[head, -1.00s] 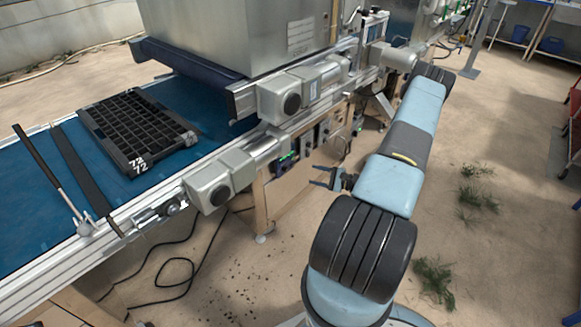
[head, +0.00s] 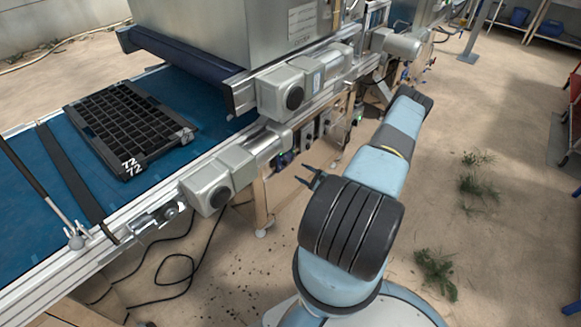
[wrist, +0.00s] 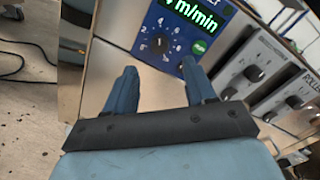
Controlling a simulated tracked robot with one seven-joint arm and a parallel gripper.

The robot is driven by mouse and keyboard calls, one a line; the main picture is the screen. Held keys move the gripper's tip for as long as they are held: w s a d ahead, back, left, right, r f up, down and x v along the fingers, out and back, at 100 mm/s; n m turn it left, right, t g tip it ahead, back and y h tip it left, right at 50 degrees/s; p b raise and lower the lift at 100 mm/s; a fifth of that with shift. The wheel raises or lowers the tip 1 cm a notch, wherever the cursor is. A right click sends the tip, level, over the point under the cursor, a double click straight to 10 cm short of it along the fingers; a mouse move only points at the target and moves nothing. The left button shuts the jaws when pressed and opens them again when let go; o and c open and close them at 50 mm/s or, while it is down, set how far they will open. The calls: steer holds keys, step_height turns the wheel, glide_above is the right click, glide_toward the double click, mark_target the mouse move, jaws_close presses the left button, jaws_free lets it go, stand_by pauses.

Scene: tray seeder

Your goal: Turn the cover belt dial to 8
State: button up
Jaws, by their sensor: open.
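A blue control panel (wrist: 185,35) fills the top middle of the wrist view, with a round black dial (wrist: 158,46) ringed by white numbers; 2, 4 and 6 can be read. Its label is cut off at the top, and I cannot tell the exact pointer setting. A green display (wrist: 192,15) reading "m/min" and a green button (wrist: 199,47) sit on the same panel. My gripper (wrist: 162,78) is open and empty, its two fingers apart just below the dial in the picture, not around it. In the head view my gripper (head: 309,180) is partly hidden behind my arm.
Grey boxes with black knobs (wrist: 255,72) are right of the blue panel. In the head view, the conveyor frame (head: 150,214) with motors (head: 208,188) overhangs the panel area. A black seed tray (head: 176,143) lies on the blue belt.

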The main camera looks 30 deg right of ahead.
mark_target(288, 165)
steer(key=shift+x, duration=3.6)
steer(key=shift+c, duration=0.4)
jaws_close()
